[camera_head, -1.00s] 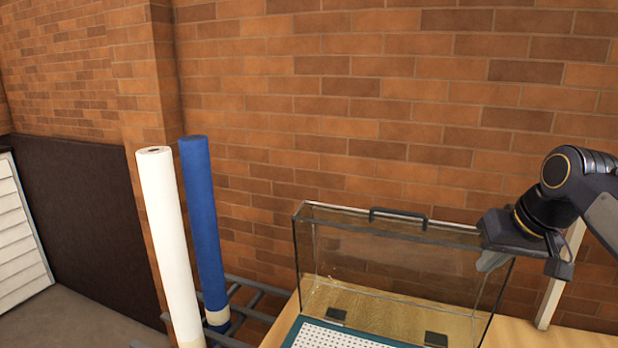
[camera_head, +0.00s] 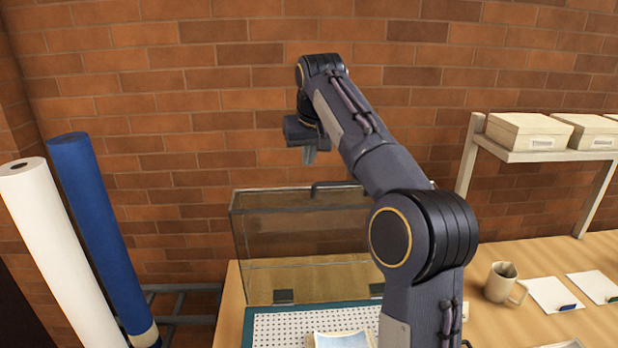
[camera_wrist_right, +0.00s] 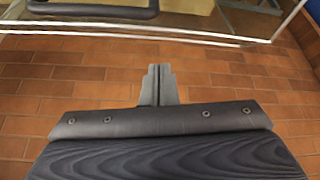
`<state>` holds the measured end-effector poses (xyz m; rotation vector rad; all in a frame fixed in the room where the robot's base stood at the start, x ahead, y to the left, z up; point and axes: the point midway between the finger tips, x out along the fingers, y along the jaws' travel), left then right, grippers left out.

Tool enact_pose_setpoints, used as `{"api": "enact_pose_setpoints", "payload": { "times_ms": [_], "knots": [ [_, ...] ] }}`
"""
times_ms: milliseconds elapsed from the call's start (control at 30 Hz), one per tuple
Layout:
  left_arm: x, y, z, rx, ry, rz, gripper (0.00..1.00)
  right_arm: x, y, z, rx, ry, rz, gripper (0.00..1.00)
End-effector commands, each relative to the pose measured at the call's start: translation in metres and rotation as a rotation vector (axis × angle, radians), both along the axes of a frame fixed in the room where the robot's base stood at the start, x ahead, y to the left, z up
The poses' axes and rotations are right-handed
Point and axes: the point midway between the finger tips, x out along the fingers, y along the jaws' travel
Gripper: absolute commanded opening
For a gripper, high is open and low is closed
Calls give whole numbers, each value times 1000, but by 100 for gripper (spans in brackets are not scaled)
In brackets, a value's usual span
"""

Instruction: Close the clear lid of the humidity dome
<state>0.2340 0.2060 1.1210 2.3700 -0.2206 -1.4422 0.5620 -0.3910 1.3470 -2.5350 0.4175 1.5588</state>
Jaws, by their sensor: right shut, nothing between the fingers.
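The clear lid (camera_head: 295,236) of the humidity dome stands open and upright at the back of its base, with a dark handle (camera_head: 322,185) on its top edge. Two dark hinges (camera_head: 284,296) show at its foot. The base has a teal rim (camera_head: 248,328) around a white perforated panel. My right gripper (camera_head: 309,157) is shut and empty, pointing down just above the handle's left end; contact is not visible. In the right wrist view its fingers (camera_wrist_right: 158,72) are together, with the lid edge (camera_wrist_right: 135,35) and the handle (camera_wrist_right: 95,10) beyond. My right arm hides the lid's right side.
White (camera_head: 55,250) and blue (camera_head: 100,230) rolls stand at left by a dark rack. At right, a mug (camera_head: 502,282) and white cards (camera_head: 552,293) lie on the wooden table (camera_head: 490,325), below a shelf with boxes (camera_head: 530,132). A brick wall is behind the lid.

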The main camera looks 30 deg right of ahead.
Motion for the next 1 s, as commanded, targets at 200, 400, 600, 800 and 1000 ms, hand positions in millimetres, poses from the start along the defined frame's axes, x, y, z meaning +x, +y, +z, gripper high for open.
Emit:
{"api": "enact_pose_setpoints", "payload": {
  "times_ms": [200, 400, 600, 800, 1000],
  "knots": [
    [0, 0, -3, 0, 0, 0, 36, 14, -6, -39, 1, 0, 0, 0],
    [0, 0, -7, 0, 0, 0, 36, -12, 3, -40, 3, -2, 1, 0],
    [0, 0, -8, 0, 0, 0, 36, -21, 5, -41, 1, -1, 0, 0],
    [0, 0, -8, 0, 0, 0, 36, -21, 6, -41, 1, -1, 0, 0],
    [0, 0, -9, 0, 0, 0, 36, -21, 6, -42, 0, -4, 1, 0]
  ]
}}
